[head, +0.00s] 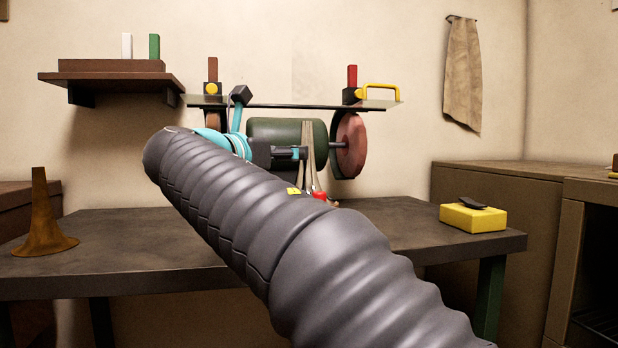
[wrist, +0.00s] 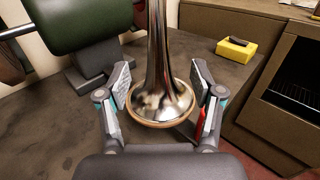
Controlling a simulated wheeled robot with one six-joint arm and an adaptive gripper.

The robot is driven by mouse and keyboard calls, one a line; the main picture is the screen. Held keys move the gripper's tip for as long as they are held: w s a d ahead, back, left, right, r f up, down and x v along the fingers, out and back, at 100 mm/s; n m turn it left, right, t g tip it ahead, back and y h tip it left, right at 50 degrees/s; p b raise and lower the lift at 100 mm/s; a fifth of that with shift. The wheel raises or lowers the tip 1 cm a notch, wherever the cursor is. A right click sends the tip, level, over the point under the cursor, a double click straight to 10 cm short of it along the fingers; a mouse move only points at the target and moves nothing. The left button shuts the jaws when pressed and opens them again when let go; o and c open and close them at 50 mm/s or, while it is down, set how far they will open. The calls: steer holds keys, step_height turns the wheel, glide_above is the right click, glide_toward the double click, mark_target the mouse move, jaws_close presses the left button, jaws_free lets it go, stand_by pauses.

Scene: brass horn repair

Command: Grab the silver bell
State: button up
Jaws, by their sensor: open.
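The silver bell (wrist: 160,88) stands upright on the dark workbench (wrist: 235,75), its flare downward with a copper-coloured rim. In the wrist view my gripper (wrist: 161,68) is open, with one finger on each side of the bell's lower part. Gaps show between the pads and the bell, so I see no grip. In the head view the narrow stem of the silver bell (head: 308,145) shows beside my gripper (head: 300,153). My arm hides much of the bell's lower part there.
A green-bodied grinder (head: 285,135) with a reddish wheel (head: 351,145) stands close behind the bell. A brown horn bell (head: 39,225) stands at the bench's left. A yellow block (head: 473,217) with a dark piece on top lies at right. A small red thing (head: 319,197) shows beside my arm.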

mark_target(307, 162)
steer(key=shift+f+x, duration=0.15)
steer(key=shift+x, duration=2.15)
steer(key=shift+f+x, duration=0.2)
steer(key=shift+x, duration=2.1)
steer(key=shift+a, duration=0.2)
jaws_close()
